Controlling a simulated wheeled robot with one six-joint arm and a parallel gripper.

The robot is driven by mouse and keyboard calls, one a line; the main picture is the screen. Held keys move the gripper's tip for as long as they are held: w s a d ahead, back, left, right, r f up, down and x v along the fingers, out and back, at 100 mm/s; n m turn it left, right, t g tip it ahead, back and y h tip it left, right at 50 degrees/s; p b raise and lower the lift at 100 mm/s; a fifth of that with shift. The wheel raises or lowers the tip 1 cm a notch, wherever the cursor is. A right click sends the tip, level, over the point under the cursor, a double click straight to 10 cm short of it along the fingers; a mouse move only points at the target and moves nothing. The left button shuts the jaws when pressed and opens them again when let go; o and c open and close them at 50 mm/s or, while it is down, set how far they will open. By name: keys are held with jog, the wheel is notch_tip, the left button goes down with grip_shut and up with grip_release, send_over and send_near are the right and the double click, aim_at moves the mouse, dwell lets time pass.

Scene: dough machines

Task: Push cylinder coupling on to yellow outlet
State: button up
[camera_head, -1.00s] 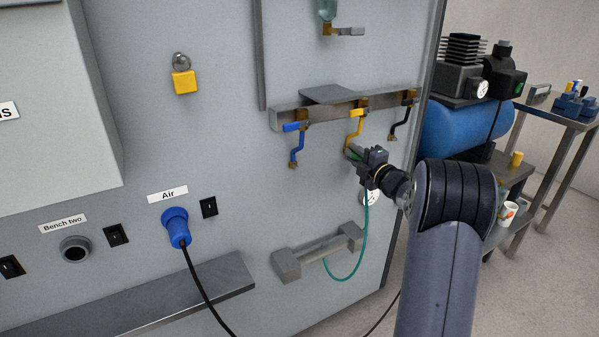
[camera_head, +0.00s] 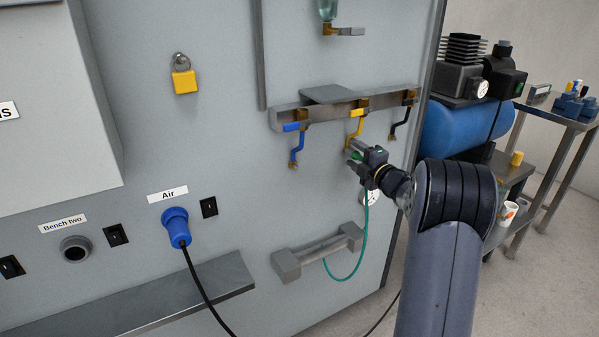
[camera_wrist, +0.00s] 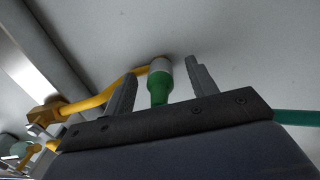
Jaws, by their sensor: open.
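The yellow outlet (camera_head: 354,130) is a bent pipe hanging from the middle of the rail on the grey wall. It also shows in the wrist view (camera_wrist: 105,97). The cylinder coupling (camera_wrist: 159,85) has a green body and a pale metal collar, and its collar meets the end of the yellow pipe. How far it is seated cannot be seen. My gripper (camera_wrist: 160,70) is open, with one finger on each side of the coupling and a gap to both. In the head view my gripper (camera_head: 352,152) is just below the yellow outlet.
A green hose (camera_head: 364,232) hangs in a loop below my gripper. A blue outlet (camera_head: 296,148) is to the left and a black outlet (camera_head: 399,122) to the right. A round gauge (camera_head: 371,196) is partly hidden behind my wrist. A grey bracket (camera_head: 318,252) is lower down.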

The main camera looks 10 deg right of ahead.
jog(key=shift+s, duration=0.15)
jog(key=shift+b+v, duration=0.8)
jog(key=shift+v, duration=1.2)
jog(key=shift+d, duration=0.1)
jog(key=shift+s, duration=0.15)
jog(key=v, duration=1)
jog(key=shift+s+p, duration=0.35)
jog(key=shift+d+f, duration=0.1)
jog(key=x, duration=1.1)
jog(key=shift+w, duration=0.35)
